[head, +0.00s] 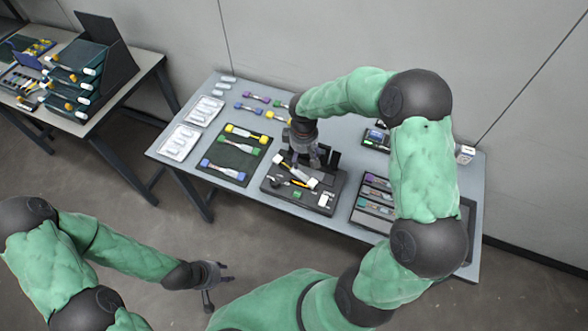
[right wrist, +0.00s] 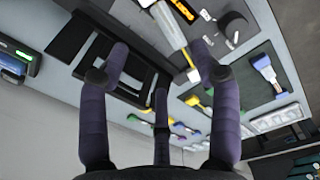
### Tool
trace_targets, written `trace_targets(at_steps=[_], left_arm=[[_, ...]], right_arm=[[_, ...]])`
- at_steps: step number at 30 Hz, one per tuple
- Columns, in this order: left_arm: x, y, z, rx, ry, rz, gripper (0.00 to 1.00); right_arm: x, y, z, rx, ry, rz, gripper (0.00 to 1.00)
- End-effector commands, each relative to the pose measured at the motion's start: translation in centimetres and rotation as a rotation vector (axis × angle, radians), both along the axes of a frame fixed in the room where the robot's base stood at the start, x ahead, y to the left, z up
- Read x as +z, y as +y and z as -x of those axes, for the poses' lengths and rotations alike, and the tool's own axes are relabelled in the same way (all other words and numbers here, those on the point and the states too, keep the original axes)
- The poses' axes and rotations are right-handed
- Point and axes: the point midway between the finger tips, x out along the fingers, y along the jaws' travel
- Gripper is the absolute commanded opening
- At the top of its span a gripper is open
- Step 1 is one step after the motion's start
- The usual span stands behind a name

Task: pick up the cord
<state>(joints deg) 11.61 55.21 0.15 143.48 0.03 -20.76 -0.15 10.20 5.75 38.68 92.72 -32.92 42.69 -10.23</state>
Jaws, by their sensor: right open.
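A cord-like piece with white ends and a yellow-orange part (head: 299,176) lies on the black tray at the middle of the table. In the right wrist view a white and yellow piece (right wrist: 168,24), which looks like the same one, shows near the top centre. I cannot tell for certain which piece is the cord. My right gripper (head: 312,160) points down over the back of this tray. Its dark fingers (right wrist: 155,75) are spread and empty in the right wrist view. My left gripper (head: 222,276) is open and empty, low in front of the table.
A dark mat (head: 218,157) with several coloured cord pieces lies left of the black tray (head: 272,190). White blister packs (head: 180,142) lie further left. A compartment tray (head: 368,205) stands to the right. A side table (head: 105,105) with stacked bins is at the left.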

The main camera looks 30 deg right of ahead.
Motion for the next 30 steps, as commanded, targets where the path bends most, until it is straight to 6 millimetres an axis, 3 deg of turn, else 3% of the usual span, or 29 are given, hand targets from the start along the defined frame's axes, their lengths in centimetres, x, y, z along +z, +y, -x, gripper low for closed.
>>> trace_targets(at_steps=[6, 14, 21, 30], left_arm=[[-0.8, 0.0, -0.1, 0.000, -0.001, 0.000, 0.40], [-1.2, 0.0, -0.1, 0.000, -0.001, 0.000, 0.40], [-2.1, 0.0, -0.1, 0.000, -0.001, 0.000, 0.40], [-2.2, 0.0, -0.1, 0.000, -0.001, 0.000, 0.40]], right_arm=[[-3.4, -0.1, 0.0, -0.001, 0.003, -0.001, 0.63], [-5.2, 0.1, 0.1, 0.001, 0.003, -0.001, 0.63], [-8.5, 0.4, 0.1, 0.000, 0.003, -0.002, 0.63], [-9.2, 0.3, 0.0, -0.001, 0.000, -0.002, 0.63]])
